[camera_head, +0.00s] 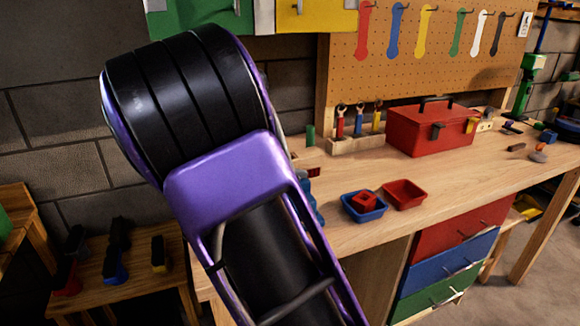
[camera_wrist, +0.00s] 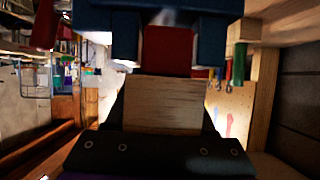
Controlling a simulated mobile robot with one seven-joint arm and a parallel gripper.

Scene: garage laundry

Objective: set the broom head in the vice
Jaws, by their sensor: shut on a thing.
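The blue vice (camera_head: 310,203) stands on the workbench, mostly hidden behind my arm in the head view. In the wrist view its blue body (camera_wrist: 185,8) fills the top, with a blue part on each side of a red piece (camera_wrist: 167,50). My gripper (camera_wrist: 165,98) is shut on a pale wooden block (camera_wrist: 163,105), which I take for the broom head. The red piece lies directly beyond the block; I cannot tell whether it belongs to it. A small red-and-dark piece (camera_head: 314,173) shows by the vice in the head view. Whether block and vice touch is unclear.
Blue (camera_head: 364,207) and red (camera_head: 405,194) trays, a tool rack (camera_head: 355,144) and a red toolbox (camera_head: 432,128) are on the workbench (camera_head: 480,182). Several dark brush-like things with coloured parts stand on a low bench (camera_head: 140,276) at left. The bench front right of the trays is clear.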

